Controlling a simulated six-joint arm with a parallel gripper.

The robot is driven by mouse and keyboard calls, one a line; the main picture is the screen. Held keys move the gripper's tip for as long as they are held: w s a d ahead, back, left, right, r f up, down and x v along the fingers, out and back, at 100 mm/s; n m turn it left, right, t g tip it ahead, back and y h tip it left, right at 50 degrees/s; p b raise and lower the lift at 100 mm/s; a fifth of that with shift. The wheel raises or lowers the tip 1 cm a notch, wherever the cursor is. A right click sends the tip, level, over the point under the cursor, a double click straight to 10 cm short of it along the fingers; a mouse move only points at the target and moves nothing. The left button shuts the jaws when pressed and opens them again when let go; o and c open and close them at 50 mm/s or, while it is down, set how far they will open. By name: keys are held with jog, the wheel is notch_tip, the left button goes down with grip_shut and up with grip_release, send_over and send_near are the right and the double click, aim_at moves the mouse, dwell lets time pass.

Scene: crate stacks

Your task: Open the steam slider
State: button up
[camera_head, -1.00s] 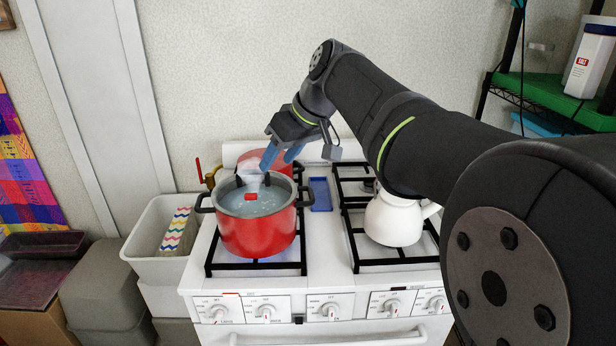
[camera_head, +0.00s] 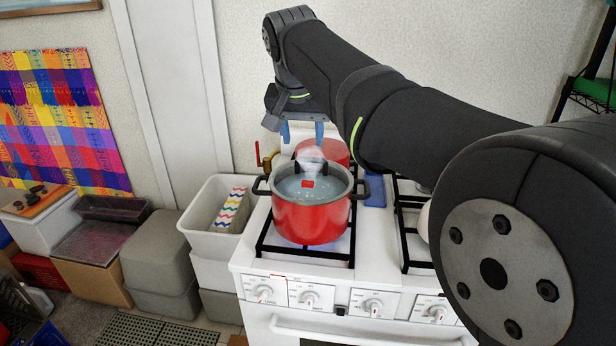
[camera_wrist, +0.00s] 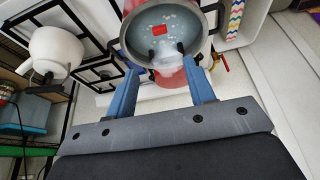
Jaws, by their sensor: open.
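A red pot (camera_head: 312,222) with dark side handles stands on the stove's left front burner. Its glass lid (camera_head: 326,195) has a dark top handle and a small red piece (camera_head: 308,184), which appears to be the steam slider. The red piece also shows in the wrist view (camera_wrist: 159,30). White steam (camera_head: 311,158) hangs over the lid's handle, partly veiling it. My gripper (camera_head: 302,136) is open and empty, above and behind the lid, its blue fingers pointing down. In the wrist view its fingertips (camera_wrist: 163,68) are apart, with the lid handle beyond them; they touch nothing visible.
Another red pot (camera_head: 335,152) stands behind the first. A blue item (camera_head: 375,190) lies on the stove to the right. A white kettle (camera_wrist: 50,52) stands on the other burners. A light bin (camera_head: 208,240) with a patterned item is left of the stove.

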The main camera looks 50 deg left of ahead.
aim_at(308, 182)
jog(key=x, duration=1.4)
jog(key=shift+w+f, duration=0.1)
jog(key=shift+f, duration=0.25)
